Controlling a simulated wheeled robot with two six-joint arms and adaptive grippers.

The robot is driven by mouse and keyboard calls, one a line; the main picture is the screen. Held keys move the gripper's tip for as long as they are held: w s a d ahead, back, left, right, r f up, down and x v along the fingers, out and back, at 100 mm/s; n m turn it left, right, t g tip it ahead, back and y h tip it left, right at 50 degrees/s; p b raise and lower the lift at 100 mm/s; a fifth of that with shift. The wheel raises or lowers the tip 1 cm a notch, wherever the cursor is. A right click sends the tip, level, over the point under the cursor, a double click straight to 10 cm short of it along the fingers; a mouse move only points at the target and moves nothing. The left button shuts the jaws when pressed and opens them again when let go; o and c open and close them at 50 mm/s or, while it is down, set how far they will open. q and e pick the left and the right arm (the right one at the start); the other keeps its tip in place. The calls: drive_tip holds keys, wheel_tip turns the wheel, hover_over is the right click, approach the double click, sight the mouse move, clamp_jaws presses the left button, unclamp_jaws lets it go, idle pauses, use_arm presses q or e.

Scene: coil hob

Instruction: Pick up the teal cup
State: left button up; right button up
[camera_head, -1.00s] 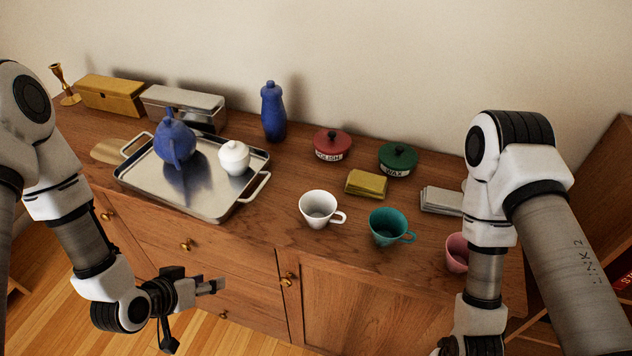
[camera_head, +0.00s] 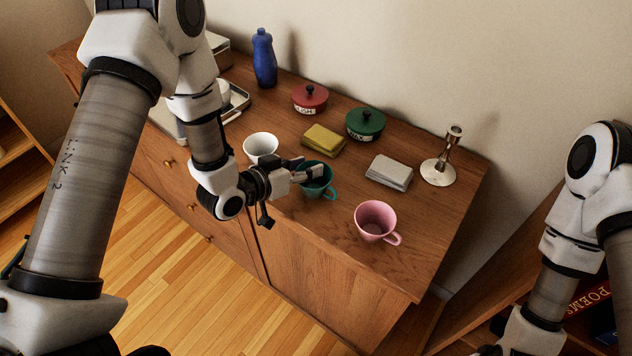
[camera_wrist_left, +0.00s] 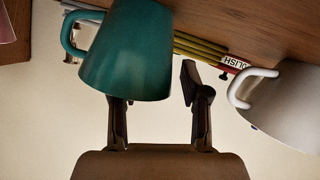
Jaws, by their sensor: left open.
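The teal cup (camera_head: 325,191) stands on the wooden sideboard, its handle toward the lower right. My left gripper (camera_head: 308,174) is open at the cup, its fingers over the cup's left side and partly covering it. In the left wrist view the teal cup (camera_wrist_left: 128,55) looms large, upside down in the picture. It hides the tip of one finger of my left gripper (camera_wrist_left: 155,88); the other finger shows clear to the right. Whether either finger touches the cup I cannot tell. My right arm comes in at the right edge; its gripper is out of the picture.
A white cup (camera_head: 261,146) stands close left of my left gripper, and a pink cup (camera_head: 375,220) to the right. Behind are yellow cloth (camera_head: 323,140), grey cloth (camera_head: 389,172), red tin (camera_head: 310,99), green tin (camera_head: 365,125) and a candlestick (camera_head: 440,172).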

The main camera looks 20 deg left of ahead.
use_arm(q)
drive_tip(key=shift+d, duration=0.15)
clamp_jaws()
